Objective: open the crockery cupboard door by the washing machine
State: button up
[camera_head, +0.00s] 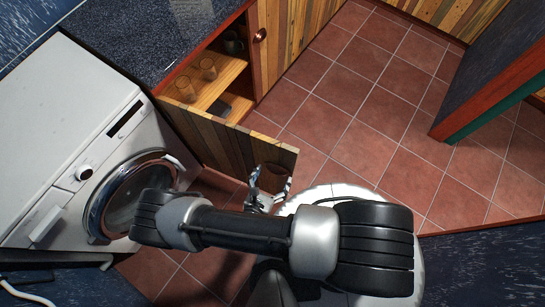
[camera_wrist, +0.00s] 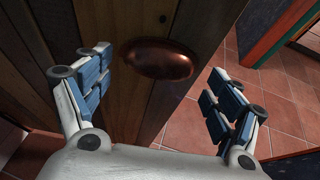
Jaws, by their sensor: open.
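The crockery cupboard door (camera_head: 215,140) is a panel of wooden planks, and it stands swung out from the cupboard next to the washing machine (camera_head: 85,140). The cupboard's inside shows, with glasses (camera_head: 208,69) and a dark mug (camera_head: 233,43) on a wooden shelf (camera_head: 222,80). My gripper (camera_head: 270,180) is at the door's free end. In the wrist view the brown oval knob (camera_wrist: 158,59) is on the door face, between and ahead of the spread fingers of my gripper (camera_wrist: 160,95). The fingers look apart from the knob.
A dark speckled worktop (camera_head: 150,35) lies above the cupboard. Another wooden door with a round knob (camera_head: 260,34) is to its right. Red tiled floor (camera_head: 350,110) is clear to the right, up to a dark partition with a red edge (camera_head: 490,95).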

jog(key=shift+s+a, duration=0.1)
jog(key=v, duration=1.1)
jog(key=shift+s+a, duration=0.15)
jog(key=shift+s, duration=0.25)
jog(key=shift+r, duration=0.15)
